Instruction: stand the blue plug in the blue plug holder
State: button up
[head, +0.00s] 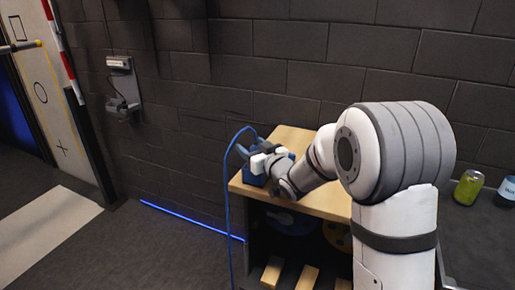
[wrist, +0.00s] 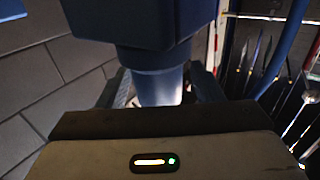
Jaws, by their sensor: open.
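In the head view my gripper (head: 262,156) is over the left end of a wood-topped bench, at a blue block (head: 253,179) that looks like the plug holder. A blue cable (head: 228,205) arches up beside it and hangs down the bench's left side. In the wrist view a blue cylindrical piece, seemingly the plug (wrist: 157,88), stands between the two fingers of my gripper (wrist: 160,92), below a wider dark blue block (wrist: 130,22). My gripper is open around it. Whether the plug is fully seated, and whether the fingers touch it, I cannot tell.
The wooden bench top (head: 290,140) is mostly bare behind my arm. A green can (head: 467,187) stands on a dark surface at the right. A wall unit (head: 123,90) hangs at the left, and a dark brick wall is close behind.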

jog(key=b+v, duration=0.1)
jog(key=v, duration=0.7)
jog(key=shift+w, duration=0.1)
